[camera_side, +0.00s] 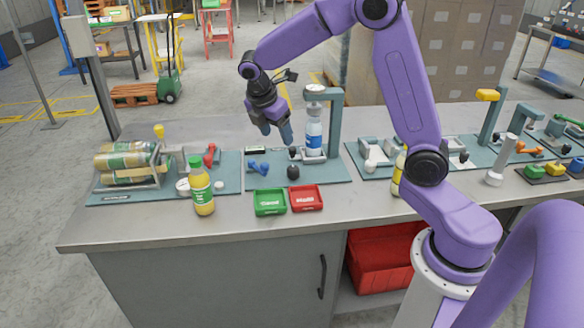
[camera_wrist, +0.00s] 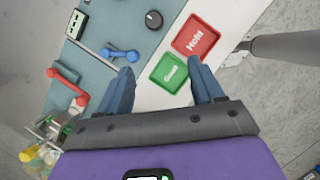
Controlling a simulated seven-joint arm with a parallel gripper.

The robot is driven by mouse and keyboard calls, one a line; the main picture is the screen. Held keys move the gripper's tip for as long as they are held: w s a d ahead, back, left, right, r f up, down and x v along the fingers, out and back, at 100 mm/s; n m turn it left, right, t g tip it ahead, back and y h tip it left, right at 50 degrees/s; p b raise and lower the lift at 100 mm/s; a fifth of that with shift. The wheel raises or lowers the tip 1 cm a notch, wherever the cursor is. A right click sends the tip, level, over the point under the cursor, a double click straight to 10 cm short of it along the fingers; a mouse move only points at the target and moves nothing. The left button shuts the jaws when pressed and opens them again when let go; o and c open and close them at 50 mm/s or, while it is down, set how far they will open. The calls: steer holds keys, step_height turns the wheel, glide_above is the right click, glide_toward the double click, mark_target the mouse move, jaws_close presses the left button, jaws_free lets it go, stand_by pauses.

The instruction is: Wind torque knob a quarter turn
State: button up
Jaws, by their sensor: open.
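A black round knob (camera_side: 293,172) sits on the blue-grey station panel, in front of the bottle stand, and I take it for the torque knob. In the wrist view the knob (camera_wrist: 154,19) shows a small light mark on its top and lies near the upper edge, beyond my fingertips. My gripper (camera_side: 277,135) hangs above the panel, behind and left of the knob, apart from it. In the wrist view my gripper (camera_wrist: 165,76) has its two blue fingers wide apart with nothing between them.
A clear bottle with a blue label (camera_side: 313,139) stands in a green-grey frame (camera_side: 335,125) beside my gripper. A blue lever (camera_side: 258,167) is left of the knob. Green (camera_side: 270,202) and red (camera_side: 306,198) trays lie in front. A yellow bottle (camera_side: 203,192) stands further left.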

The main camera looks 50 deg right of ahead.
steer(key=w+d, duration=0.1)
steer(key=d, duration=0.1)
glide_toward(293, 169)
steer(key=x, duration=0.9)
steer(key=shift+w+d+f, duration=0.1)
steer(key=shift+w+f, duration=0.05)
steer(key=c, duration=1.1)
